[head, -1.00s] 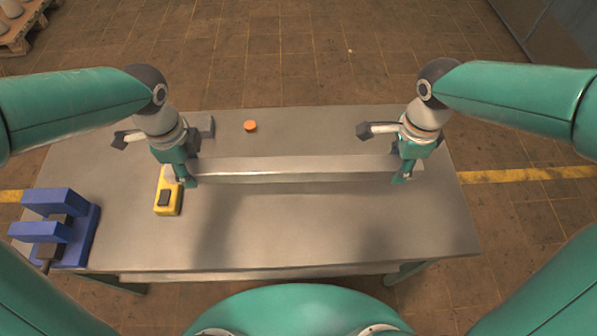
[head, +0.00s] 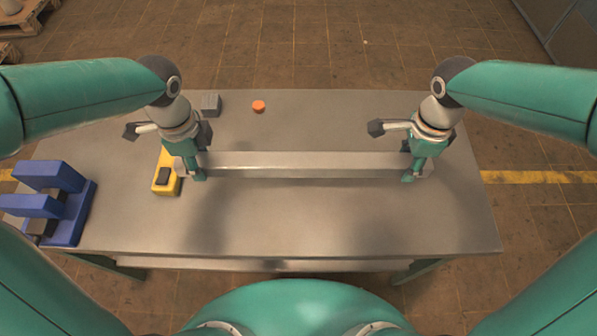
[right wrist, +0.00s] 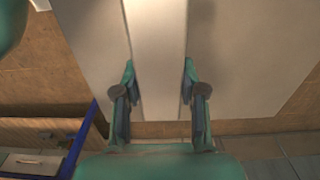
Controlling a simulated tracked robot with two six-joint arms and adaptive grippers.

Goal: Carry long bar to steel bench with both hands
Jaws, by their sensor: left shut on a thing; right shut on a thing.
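The long bar (head: 300,163) is a straight grey metal bar, lying left to right in the head view over the steel bench (head: 330,225). My left gripper (head: 199,172) is shut on its left end and my right gripper (head: 411,175) is shut on its right end. In the right wrist view the bar (right wrist: 157,50) runs between the two fingers of my right gripper (right wrist: 158,88). The bar looks level, with a shadow on the bench top in front of it. I cannot tell how high it is above the top.
On the bench, a yellow box with a dark top (head: 167,181) is close to my left gripper. A blue vise-like fixture (head: 67,215) sits at the left edge. A grey block (head: 211,104) and an orange disc (head: 259,106) lie at the back. The front middle is clear.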

